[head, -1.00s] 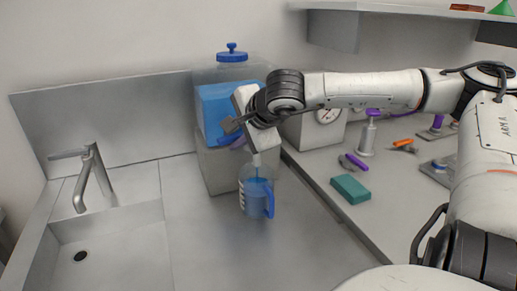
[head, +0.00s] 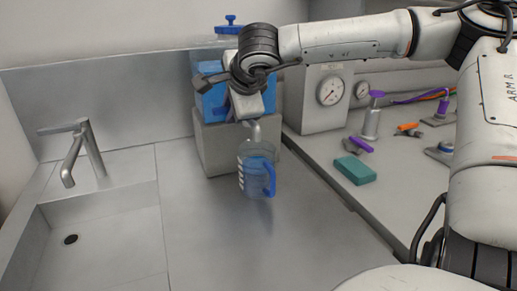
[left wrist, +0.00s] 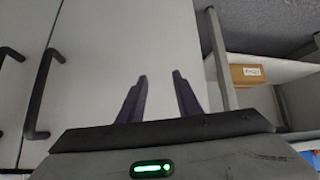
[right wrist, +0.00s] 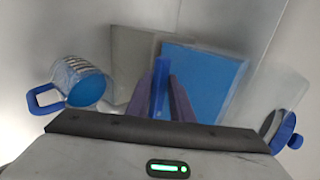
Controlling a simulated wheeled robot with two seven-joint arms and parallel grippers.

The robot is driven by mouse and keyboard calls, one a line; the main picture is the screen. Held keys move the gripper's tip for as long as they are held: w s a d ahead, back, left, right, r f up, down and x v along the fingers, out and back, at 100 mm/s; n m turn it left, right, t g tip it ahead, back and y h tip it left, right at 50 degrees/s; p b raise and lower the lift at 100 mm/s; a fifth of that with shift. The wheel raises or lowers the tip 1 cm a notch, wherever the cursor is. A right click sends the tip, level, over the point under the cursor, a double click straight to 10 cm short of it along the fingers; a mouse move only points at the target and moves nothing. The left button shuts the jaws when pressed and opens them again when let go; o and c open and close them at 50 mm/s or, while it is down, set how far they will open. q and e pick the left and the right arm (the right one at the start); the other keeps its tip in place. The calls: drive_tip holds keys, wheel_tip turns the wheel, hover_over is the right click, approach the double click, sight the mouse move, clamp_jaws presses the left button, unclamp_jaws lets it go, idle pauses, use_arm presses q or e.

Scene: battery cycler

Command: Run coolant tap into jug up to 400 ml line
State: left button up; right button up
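The clear jug (head: 257,178) with a blue handle and white marks stands upright under the tap spout (head: 254,131). It holds blue coolant; I cannot read the 400 ml line. It also shows in the right wrist view (right wrist: 86,84). The coolant tank (head: 209,104), blue inside with a blue cap, sits on a grey block. My right gripper (right wrist: 167,72) is at the tank's front by the tap, its fingers close together. A blue strip shows between them; I cannot tell if they grip it. My left gripper (left wrist: 160,78) is open and empty, away from the jug.
A sink with a faucet (head: 85,150) is at the left. On the right bench are a teal block (head: 355,170), a purple-topped pump bottle (head: 373,115) and a box with gauges (head: 325,95). Steel counter in front of the jug is clear. The left wrist view shows cabinet handles (left wrist: 38,95).

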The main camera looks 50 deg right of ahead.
drive_tip(key=shift+r, duration=0.15)
drive_tip(key=shift+o, duration=1.2)
drive_tip(key=v, duration=0.7)
drive_tip(key=shift+r+p, duration=0.2)
drive_tip(key=shift+p, duration=0.25)
drive_tip(key=shift+s+a, duration=0.1)
drive_tip(key=shift+s, duration=0.1)
